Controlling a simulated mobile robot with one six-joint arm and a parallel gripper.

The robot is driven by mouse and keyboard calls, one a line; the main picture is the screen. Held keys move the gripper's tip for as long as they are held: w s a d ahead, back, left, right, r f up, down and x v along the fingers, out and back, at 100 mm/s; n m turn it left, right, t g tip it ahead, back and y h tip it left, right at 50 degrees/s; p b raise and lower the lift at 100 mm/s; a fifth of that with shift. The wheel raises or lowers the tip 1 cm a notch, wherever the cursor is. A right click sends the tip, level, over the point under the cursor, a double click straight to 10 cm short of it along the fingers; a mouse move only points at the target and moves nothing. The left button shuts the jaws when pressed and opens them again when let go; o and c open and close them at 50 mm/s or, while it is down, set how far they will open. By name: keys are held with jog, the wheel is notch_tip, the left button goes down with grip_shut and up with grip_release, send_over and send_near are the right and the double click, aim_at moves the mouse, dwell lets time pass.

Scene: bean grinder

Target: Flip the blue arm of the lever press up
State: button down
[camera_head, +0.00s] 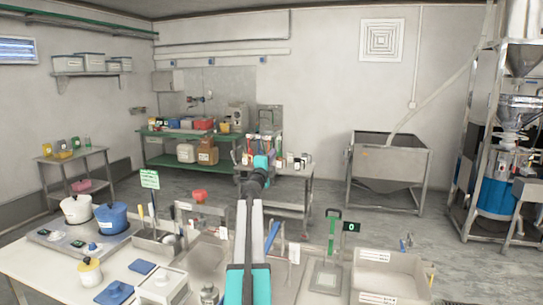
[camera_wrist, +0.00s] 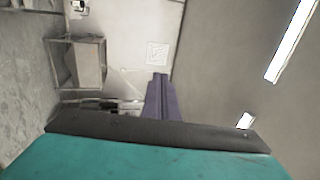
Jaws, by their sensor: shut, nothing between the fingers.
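A slanted blue bar (camera_head: 273,236), which looks like the blue arm of the lever press, stands just right of my arm in the head view. Its upper end leans right. The press body below it is small and partly hidden by my arm, so I cannot make out its shape. My gripper (camera_wrist: 158,80) shows in the wrist view as dark purplish fingers, shut and empty, pointing towards the far wall. In the head view my arm reaches forward and up, and the gripper is raised beyond the blue bar, apart from it. The wrist view does not show the press.
A green-handled device (camera_head: 333,228) with a display (camera_head: 351,227) stands right of the blue bar. A pale tray (camera_head: 388,268) is at the right. Pots (camera_head: 111,217) and a green sign (camera_head: 149,179) are at the left. A metal bin (camera_head: 388,165) stands beyond.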

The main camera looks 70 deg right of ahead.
jog(key=d+f+b, duration=0.3)
jog(key=f+b, duration=0.2)
jog(key=f, duration=0.5)
jog(key=shift+d+f, duration=0.2)
jog(key=shift+f, duration=0.2)
jog(key=shift+r, duration=0.1)
